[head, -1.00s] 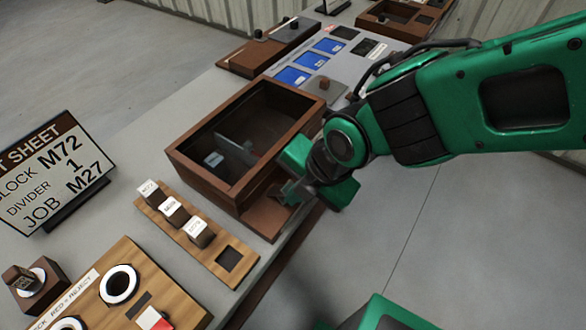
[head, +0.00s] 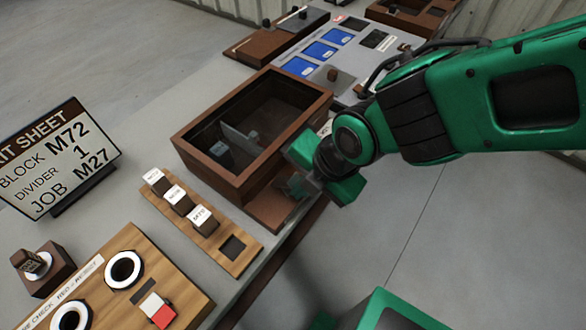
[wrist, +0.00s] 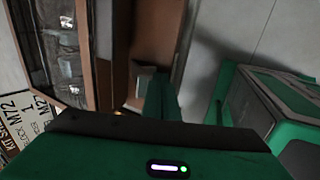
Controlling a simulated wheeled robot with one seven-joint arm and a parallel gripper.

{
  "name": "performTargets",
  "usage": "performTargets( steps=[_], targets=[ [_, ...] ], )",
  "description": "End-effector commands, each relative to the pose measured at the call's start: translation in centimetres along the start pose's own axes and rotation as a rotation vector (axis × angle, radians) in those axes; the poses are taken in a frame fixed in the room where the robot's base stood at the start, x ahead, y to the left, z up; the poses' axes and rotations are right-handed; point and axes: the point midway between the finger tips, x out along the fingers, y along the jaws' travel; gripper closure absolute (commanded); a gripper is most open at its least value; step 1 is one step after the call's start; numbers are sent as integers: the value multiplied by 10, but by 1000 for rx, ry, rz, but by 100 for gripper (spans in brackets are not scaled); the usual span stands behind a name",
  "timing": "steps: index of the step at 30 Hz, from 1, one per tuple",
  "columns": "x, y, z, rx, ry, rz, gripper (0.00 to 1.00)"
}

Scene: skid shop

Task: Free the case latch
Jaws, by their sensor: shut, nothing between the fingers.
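The case is a dark brown open-topped wooden box (head: 205,170) on the bench, with a grey divider and small blocks inside. It also shows in the wrist view (wrist: 104,40). A low brown ledge (head: 268,212) juts from its near right side. My gripper (head: 298,186) is shut and empty, low beside that side of the case, over the ledge. In the wrist view a small pale piece (wrist: 146,72) shows by the fingers; I cannot tell whether it is the latch or whether they touch it. My gripper and arm hide part of the case's right side.
A wooden rack with labelled blocks (head: 165,207) stands in front of the case. A check board with white rings (head: 110,300) and a kit sheet sign (head: 60,160) are at the left. A panel with blue squares (head: 320,50) lies behind. Open floor (head: 440,230) is at the right.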

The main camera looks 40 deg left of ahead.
Motion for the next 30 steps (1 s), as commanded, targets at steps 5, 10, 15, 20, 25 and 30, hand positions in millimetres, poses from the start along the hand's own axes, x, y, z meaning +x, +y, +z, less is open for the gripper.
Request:
performTargets(
  steps=[5, 10, 15, 20, 25, 30],
  targets=[
    [1, 7, 0, -1, 1, 1, 100],
    [1, 16, 0, -1, 0, 5, 100],
    [-1, 19, 0, -2, 0, 12, 100],
    [-13, 12, -1, -4, 0, 9, 100],
    [-35, -6, -1, -4, 1, -5, 100],
    [-59, -20, 0, -3, 1, -10, 100]
  ],
)
